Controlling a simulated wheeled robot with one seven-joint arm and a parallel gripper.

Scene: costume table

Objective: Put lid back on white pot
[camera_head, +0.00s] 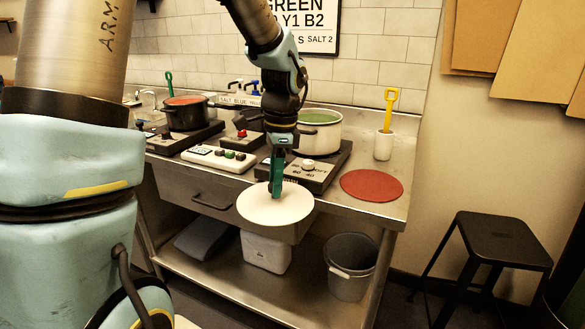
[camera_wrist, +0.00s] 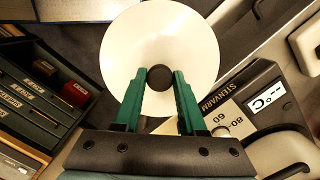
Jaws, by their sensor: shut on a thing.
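The white pot (camera_head: 326,138) stands on a hot plate at the back of the steel table, open at the top with green contents showing. My gripper (camera_head: 276,190) is shut on the dark knob of a round white lid (camera_head: 258,211). It holds the lid roughly level in front of the table's front edge, lower than the pot and to its left. In the wrist view the green fingertips (camera_wrist: 160,80) close on the knob, and the white lid (camera_wrist: 130,45) spreads beyond them.
A red round disc (camera_head: 372,185) lies at the table's right end, near a white cup (camera_head: 383,147) with a yellow-handled tool. A dark pot (camera_head: 186,114) stands at the left. A control box (camera_head: 218,157) sits between. A grey bin (camera_head: 349,270) and black stool (camera_head: 497,245) are lower right.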

